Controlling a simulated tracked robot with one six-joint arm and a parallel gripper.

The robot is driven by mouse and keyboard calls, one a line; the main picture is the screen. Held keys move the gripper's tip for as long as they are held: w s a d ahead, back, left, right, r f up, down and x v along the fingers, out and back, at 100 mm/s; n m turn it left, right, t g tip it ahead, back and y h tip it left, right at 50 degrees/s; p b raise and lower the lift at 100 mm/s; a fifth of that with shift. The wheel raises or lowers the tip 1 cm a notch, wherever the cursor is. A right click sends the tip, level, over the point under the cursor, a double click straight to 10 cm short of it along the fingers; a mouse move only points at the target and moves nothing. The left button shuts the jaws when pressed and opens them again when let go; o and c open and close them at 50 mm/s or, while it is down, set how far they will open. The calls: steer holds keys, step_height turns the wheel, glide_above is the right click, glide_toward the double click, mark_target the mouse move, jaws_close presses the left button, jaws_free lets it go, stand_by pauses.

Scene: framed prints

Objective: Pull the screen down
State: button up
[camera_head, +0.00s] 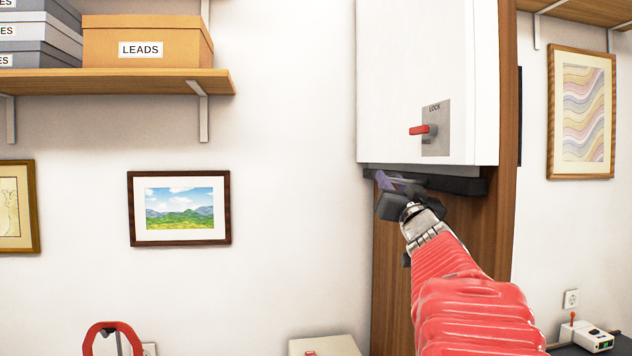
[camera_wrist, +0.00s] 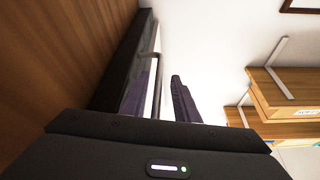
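A white housing (camera_head: 430,80) hangs on a wooden panel, with a black bar (camera_head: 455,184) along its underside. A grey plate marked LOCK with a red lever (camera_head: 422,130) is on the housing's front; the lever points left. No screen surface shows below the bar. My gripper (camera_head: 388,180) is just under the housing's lower left, by the bar. In the wrist view, the purple-grey fingers of my gripper (camera_wrist: 162,82) stand apart, with a thin metal handle (camera_wrist: 156,75) beside the black bar (camera_wrist: 122,60) appearing between them. Whether they touch it is unclear.
A shelf (camera_head: 110,82) with boxes, one labelled LEADS (camera_head: 145,45), is at upper left. Framed prints hang on the wall, including a landscape (camera_head: 180,208) and a wavy pattern (camera_head: 580,112). A small white device (camera_head: 587,337) sits at lower right.

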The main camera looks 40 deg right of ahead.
steer(key=shift+w+d+r, duration=0.1)
steer(key=shift+w, duration=0.15)
steer(key=shift+s, duration=0.1)
steer(key=shift+s+d, duration=0.1)
steer(key=shift+c, duration=0.4)
jaws_close()
